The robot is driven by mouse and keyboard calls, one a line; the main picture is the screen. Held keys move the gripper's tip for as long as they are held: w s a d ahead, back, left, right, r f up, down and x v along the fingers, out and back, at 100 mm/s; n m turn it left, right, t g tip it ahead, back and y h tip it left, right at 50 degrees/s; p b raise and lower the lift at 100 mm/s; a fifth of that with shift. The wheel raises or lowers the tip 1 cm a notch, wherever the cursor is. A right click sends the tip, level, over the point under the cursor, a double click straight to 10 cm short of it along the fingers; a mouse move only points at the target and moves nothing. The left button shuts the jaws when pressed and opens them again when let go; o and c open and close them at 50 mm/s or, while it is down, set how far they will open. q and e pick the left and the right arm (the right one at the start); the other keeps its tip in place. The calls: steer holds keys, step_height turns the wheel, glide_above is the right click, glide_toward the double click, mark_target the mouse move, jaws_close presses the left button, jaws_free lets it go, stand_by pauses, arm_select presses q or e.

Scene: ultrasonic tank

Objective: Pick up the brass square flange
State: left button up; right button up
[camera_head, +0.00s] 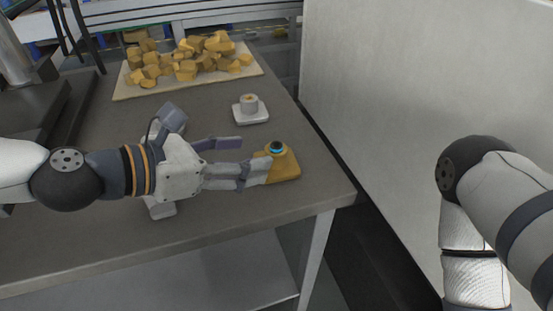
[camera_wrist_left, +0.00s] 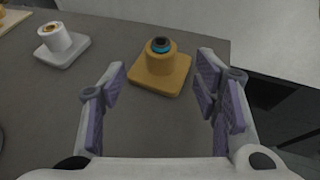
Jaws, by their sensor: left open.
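The brass square flange (camera_head: 288,169) lies flat near the right front corner of the grey table. It has a square base and a round boss with a blue ring and dark bore on top. My left gripper (camera_head: 253,156) reaches it from the left, and its fingertips overlap the flange's left side in the head view. In the left wrist view the flange (camera_wrist_left: 160,77) stands ahead, between the two spread, empty fingers (camera_wrist_left: 161,82). I cannot tell if a finger touches it. My right arm shows at the right, but its gripper is out of view.
A board (camera_head: 126,90) with many brass-coloured pieces lies at the table's back. The table (camera_head: 330,192) ends just right of the brass flange. A pale wall stands beyond.

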mark_target(271, 149)
arm_select(q)
steer(key=x, duration=0.5)
steer(key=shift+d+r, duration=0.1)
steer(key=shift+d, duration=0.1)
steer(key=shift+r, duration=0.1)
jaws_close()
steer(key=shift+r, duration=0.1)
steer(key=shift+r, duration=0.1)
